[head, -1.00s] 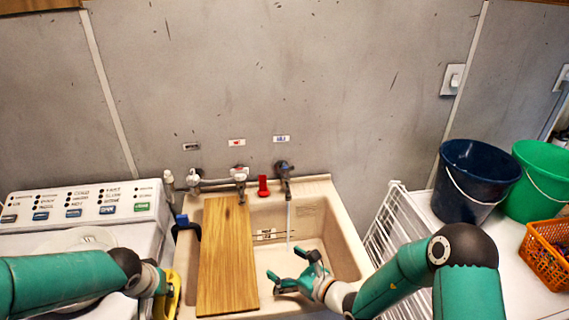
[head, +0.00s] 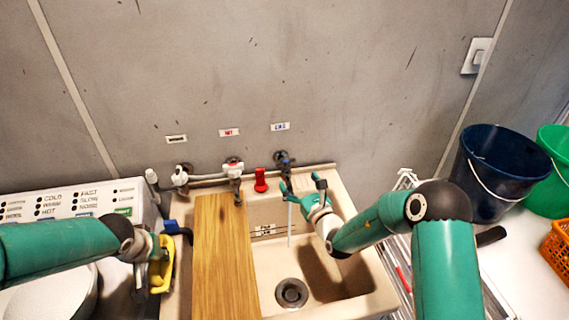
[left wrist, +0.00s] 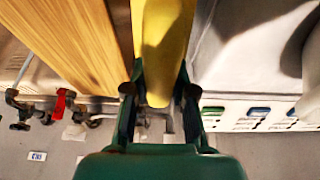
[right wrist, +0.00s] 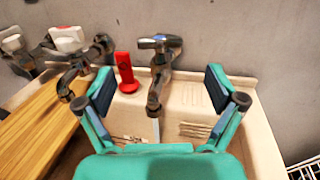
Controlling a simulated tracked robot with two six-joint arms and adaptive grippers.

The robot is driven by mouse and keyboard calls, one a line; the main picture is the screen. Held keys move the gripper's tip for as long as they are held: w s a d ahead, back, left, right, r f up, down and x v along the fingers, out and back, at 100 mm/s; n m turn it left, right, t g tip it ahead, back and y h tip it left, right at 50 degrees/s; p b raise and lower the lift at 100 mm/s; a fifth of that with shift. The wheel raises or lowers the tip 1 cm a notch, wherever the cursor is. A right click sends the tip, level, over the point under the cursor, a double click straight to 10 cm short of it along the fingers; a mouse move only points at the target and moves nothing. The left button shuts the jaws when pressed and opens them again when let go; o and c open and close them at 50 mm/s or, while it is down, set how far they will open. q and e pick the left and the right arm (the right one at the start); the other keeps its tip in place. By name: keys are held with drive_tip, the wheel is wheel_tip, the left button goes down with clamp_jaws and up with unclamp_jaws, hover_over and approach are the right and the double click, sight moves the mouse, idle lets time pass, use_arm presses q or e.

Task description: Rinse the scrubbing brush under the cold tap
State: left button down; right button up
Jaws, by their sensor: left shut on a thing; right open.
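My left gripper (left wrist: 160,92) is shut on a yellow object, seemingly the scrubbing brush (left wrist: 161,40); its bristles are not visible. In the head view the yellow brush (head: 161,268) is left of the sink, beside the wooden board. The cold tap (head: 284,160), under the blue label, has a thin stream of water (head: 290,225) falling into the sink basin (head: 335,277). My right gripper (head: 303,188) is open and empty just in front of the cold tap. In the right wrist view the tap (right wrist: 160,70) stands between its fingers (right wrist: 160,88), with no clear contact.
A wooden board (head: 225,255) covers the sink's left part. The hot tap (head: 235,170) and a red object (head: 261,180) are left of the cold tap. A washing machine (head: 75,205) is at left. A white rack (head: 405,180) and dark blue bucket (head: 495,170) are at right.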

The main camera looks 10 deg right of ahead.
sight(290, 168)
use_arm(q)
drive_tip(key=shift+f, duration=0.15)
use_arm(e)
drive_tip(key=x, duration=0.8)
drive_tip(key=shift+w+f, duration=0.1)
drive_tip(key=shift+w, duration=0.15)
drive_tip(key=c, duration=1.2)
use_arm(q)
drive_tip(key=shift+f+b, duration=0.8)
drive_tip(key=shift+b, duration=0.1)
use_arm(e)
drive_tip(key=shift+o, duration=0.2)
drive_tip(key=shift+d+f+y, duration=0.1)
drive_tip(key=shift+f+y, duration=0.05)
drive_tip(key=shift+y, duration=0.15)
use_arm(q)
drive_tip(key=shift+f+b, duration=0.4)
use_arm(e)
drive_tip(key=shift+n+y, duration=0.4)
drive_tip(key=shift+n, duration=0.1)
use_arm(q)
drive_tip(key=shift+r, duration=0.1)
